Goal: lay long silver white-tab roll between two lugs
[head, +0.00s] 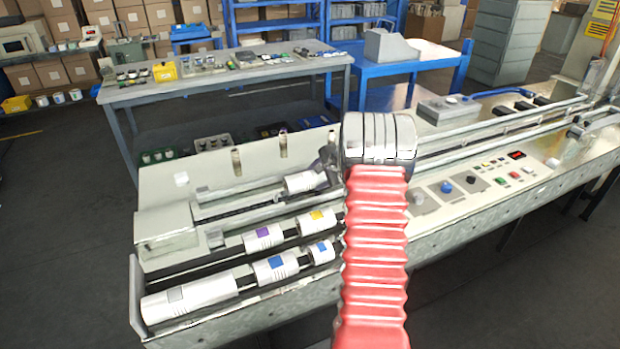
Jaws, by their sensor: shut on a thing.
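My gripper (326,170) shows only as a grey piece at the left of my silver wrist, which hides most of it. It is shut on a pale silver-white roll (303,182), whose left part sticks out over the narrow channel (240,199) of the wrapper. The roll's right end is hidden, and I see no tab colour on it. I cannot tell whether it touches the channel. A grey block (215,238) stands by the channel's left end; I cannot make out two lugs clearly.
The front rack (136,295) holds a long grey-tab roll (190,299), blue-tab rolls (277,266), a purple-tab roll (263,237) and a yellow-tab roll (317,221). Short posts (237,161) rise behind the channel. The control panel (480,185) and rails lie right. A cluttered table (230,80) stands behind.

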